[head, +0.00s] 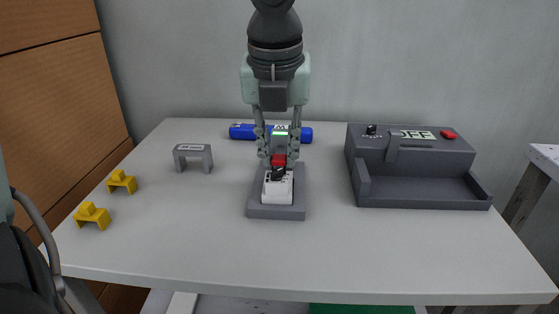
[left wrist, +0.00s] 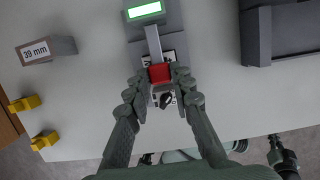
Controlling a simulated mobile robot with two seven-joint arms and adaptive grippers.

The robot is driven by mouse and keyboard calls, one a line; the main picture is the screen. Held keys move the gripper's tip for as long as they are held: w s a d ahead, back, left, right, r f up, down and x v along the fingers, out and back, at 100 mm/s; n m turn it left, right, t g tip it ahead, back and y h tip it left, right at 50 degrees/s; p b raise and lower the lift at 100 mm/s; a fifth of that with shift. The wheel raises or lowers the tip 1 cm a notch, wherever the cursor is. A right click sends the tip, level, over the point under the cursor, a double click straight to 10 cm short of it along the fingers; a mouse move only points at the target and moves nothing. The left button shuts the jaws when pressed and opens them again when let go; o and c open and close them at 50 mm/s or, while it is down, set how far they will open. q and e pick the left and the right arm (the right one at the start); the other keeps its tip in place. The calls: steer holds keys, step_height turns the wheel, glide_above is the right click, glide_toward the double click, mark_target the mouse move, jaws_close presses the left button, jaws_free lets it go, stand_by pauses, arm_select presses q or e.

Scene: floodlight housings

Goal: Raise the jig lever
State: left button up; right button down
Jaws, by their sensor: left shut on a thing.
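The jig has a grey base (head: 276,213) with a white housing (head: 277,193) seated on it and a black knob on the housing. Its grey lever (left wrist: 153,44) runs from below a lit green display (left wrist: 145,11) toward the housing and ends in a red grip (left wrist: 159,73). The red grip (head: 279,160) also shows in the head view, just above the housing. My left gripper (head: 279,157) points down from above, shut on the red grip; its fingers partly hide the lever. A dark jointed shape at the lower right of the left wrist view may be my right gripper, too unclear to judge.
A grey gauge marked 39 mm (left wrist: 47,50) and two yellow pieces (head: 121,182) (head: 92,215) stand left of the jig. A blue cylinder (head: 242,131) lies behind it. A grey test station (head: 420,150) reading OFF stands right. The table front is clear.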

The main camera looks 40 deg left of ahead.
mark_target(279, 154)
arm_select(q)
steer(key=shift+w+r, duration=0.1)
steer(key=shift+r, duration=0.05)
steer(key=shift+w+a+r, duration=0.1)
steer(key=shift+r, duration=0.45)
steer(key=shift+w+a+r, duration=0.15)
steer(key=shift+w+r, duration=0.1)
steer(key=shift+r, duration=0.25)
steer(key=shift+w+a+r, duration=0.15)
steer(key=shift+w+r, duration=0.1)
steer(key=shift+r, duration=0.05)
steer(key=shift+w, duration=0.1)
stand_by(0.3)
